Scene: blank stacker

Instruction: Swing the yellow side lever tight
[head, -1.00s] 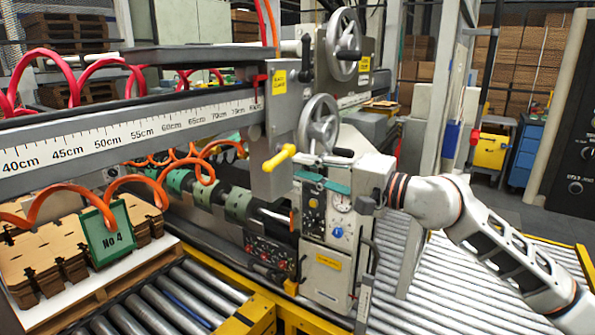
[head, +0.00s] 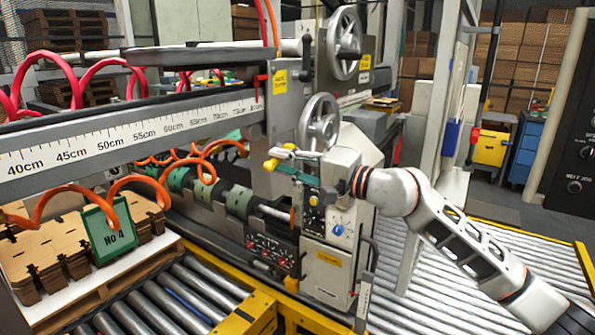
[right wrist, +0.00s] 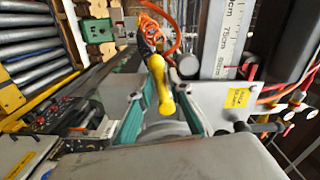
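The yellow side lever (head: 270,165) is on the grey side head of the machine, near the middle of the head view. Its knob and a bit of its other end show on either side of my gripper; the part between is hidden. My right gripper (head: 281,160) reaches in from the right, its fingers spread around the lever. In the right wrist view the lever (right wrist: 158,75) lies between the two green-padded fingers, which look apart with a narrow gap beside it. I cannot tell whether either finger touches it. My left gripper is not in view.
A handwheel (head: 319,122) stands just above and right of the gripper. A ruled beam (head: 130,130) runs to the left. Orange hoses (head: 205,160) hang close by, and roller conveyors (head: 435,285) lie below.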

